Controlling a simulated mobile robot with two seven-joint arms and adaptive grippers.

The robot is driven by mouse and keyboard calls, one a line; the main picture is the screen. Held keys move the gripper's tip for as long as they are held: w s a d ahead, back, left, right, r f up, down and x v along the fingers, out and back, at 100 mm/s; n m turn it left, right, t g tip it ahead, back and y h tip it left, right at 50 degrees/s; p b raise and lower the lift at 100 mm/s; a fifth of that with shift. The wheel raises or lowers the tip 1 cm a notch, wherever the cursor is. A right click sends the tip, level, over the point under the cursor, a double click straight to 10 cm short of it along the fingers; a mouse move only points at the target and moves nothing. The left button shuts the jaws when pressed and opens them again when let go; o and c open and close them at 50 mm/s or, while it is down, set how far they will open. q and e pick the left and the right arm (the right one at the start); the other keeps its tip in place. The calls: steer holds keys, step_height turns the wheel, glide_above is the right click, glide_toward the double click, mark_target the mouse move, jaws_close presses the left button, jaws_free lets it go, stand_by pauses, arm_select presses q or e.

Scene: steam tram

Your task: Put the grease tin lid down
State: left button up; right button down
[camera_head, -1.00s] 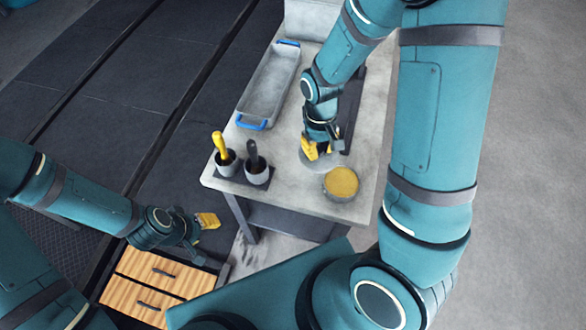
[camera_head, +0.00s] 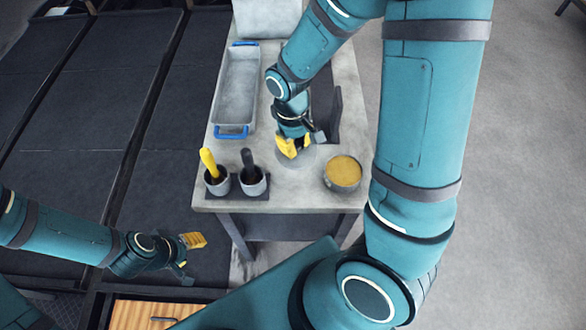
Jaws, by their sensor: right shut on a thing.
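The open grease tin (camera_head: 343,174), round and grey with yellow grease inside, stands at the front right of the grey table (camera_head: 300,193). My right gripper (camera_head: 294,153) is left of and slightly behind the tin, pointing down, its yellow fingers shut on the grease tin lid (camera_head: 299,161). The lid is a pale grey disc, partly hidden by the gripper and close in colour to the tabletop. It is at or just above the tabletop; I cannot tell whether it touches. My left gripper (camera_head: 189,257) is open and empty, left of the table and away from it.
Two grey cups, one with a yellow-handled tool (camera_head: 208,162) and one with a black-handled tool (camera_head: 249,163), stand at the front left. A grey tray (camera_head: 237,88) with blue handles lies behind them. A dark upright piece (camera_head: 334,112) stands behind the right gripper. A wooden drawer unit (camera_head: 143,314) is below.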

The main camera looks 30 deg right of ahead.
steer(key=b, duration=0.1)
glide_above(297, 172)
steer(key=f, duration=0.5)
steer(key=shift+w+f, duration=0.3)
steer(key=shift+f, duration=0.1)
step_height(297, 172, down, 3)
steer(key=shift+f+b, duration=0.1)
steer(key=shift+b, duration=0.5)
steer(key=shift+f, duration=0.15)
steer(key=shift+f, duration=0.15)
steer(key=c, duration=1)
jaws_free()
